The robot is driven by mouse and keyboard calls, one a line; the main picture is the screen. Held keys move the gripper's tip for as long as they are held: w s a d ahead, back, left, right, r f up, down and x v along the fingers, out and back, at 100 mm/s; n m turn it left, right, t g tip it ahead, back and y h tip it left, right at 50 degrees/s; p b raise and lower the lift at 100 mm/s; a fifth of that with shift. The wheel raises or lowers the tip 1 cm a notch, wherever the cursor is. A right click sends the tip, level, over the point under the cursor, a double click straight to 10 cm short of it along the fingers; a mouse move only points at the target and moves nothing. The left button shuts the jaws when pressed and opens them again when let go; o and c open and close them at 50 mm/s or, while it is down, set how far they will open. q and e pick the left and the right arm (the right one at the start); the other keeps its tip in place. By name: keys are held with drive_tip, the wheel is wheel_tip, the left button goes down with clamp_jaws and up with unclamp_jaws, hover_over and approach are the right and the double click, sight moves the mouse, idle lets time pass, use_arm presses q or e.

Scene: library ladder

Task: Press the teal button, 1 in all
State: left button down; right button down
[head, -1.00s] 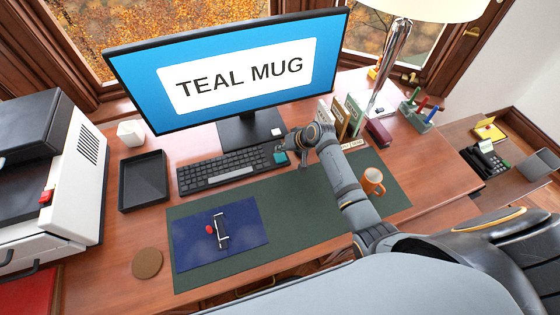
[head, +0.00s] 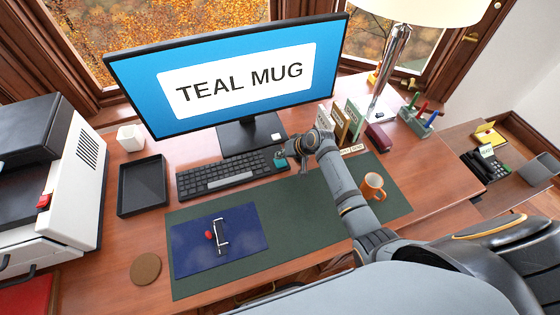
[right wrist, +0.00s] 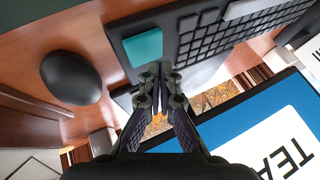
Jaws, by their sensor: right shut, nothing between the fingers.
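The teal button (head: 280,159) is a square key on a dark base at the right end of the keyboard. In the right wrist view the teal button (right wrist: 143,47) lies just above the fingertips in the picture. My right gripper (head: 291,152) is shut and empty, close beside the button at its right in the head view. In the right wrist view the closed fingertips of my right gripper (right wrist: 157,72) overlap the dark base's edge; I cannot tell whether they touch it. The button's top is mostly visible. My left gripper is not in view.
The keyboard (head: 220,174) lies left of the button, below the monitor (head: 235,75) reading "TEAL MUG". A dark oval object (right wrist: 70,77) is near the fingers. Books (head: 342,120) stand behind my right arm, and an orange mug (head: 373,187) stands right of it.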

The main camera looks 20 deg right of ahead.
sight(281, 162)
drive_tip(key=shift+f, duration=0.15)
idle(0.4)
drive_tip(key=shift+f, duration=0.3)
drive_tip(key=shift+f+b, duration=0.3)
drive_tip(key=shift+f, duration=0.15)
idle(0.5)
drive_tip(key=shift+r, duration=0.1)
drive_tip(key=shift+r+p, duration=0.75)
drive_tip(key=shift+p, duration=0.25)
wheel_tip(281, 162, up, 5)
drive_tip(key=p, duration=0.5)
drive_tip(key=shift+r, duration=0.1)
